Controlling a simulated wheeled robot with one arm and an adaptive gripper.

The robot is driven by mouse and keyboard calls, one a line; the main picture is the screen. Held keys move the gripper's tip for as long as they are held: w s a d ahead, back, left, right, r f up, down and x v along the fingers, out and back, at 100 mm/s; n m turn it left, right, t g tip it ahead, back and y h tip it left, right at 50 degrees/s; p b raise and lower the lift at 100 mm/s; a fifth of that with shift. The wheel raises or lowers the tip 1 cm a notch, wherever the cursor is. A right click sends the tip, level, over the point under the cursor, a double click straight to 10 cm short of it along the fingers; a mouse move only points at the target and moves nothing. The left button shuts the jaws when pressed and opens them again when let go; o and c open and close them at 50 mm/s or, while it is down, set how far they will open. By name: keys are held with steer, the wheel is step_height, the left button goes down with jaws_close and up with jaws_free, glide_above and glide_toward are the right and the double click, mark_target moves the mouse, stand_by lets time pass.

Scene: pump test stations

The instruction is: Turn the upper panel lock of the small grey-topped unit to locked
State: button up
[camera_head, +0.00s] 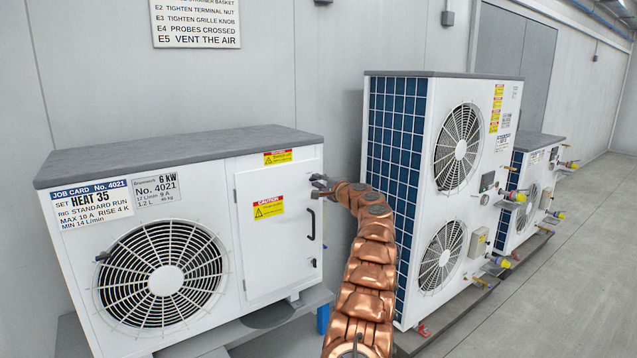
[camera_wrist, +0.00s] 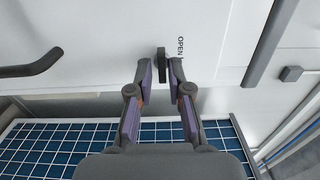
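The small grey-topped unit (camera_head: 180,152) stands at the left in the head view. Its white front panel (camera_head: 275,245) has a dark vertical handle (camera_head: 311,222). My gripper (camera_head: 320,186) is at the panel's upper right edge and hides the upper lock in the head view. In the wrist view the upper lock is a small dark bar (camera_wrist: 161,67) with the word OPEN (camera_wrist: 180,47) beside it. My gripper (camera_wrist: 159,71) is open, with its two fingertips either side of the bar. The right fingertip is close to the bar; I cannot tell if it touches. The handle shows at left (camera_wrist: 30,66).
A tall two-fan unit (camera_head: 445,160) with blue gridded side stands close to the right of my arm. A smaller unit (camera_head: 535,185) is farther right. A fault list sign (camera_head: 196,22) hangs on the wall. The floor at right (camera_head: 560,290) is clear.

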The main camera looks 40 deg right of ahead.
steer(key=shift+o, duration=0.9)
steer(key=shift+s+r, duration=0.1)
steer(key=s+a, duration=0.1)
steer(key=s, duration=1)
steer(key=shift+s+a, duration=0.15)
steer(key=shift+s, duration=0.2)
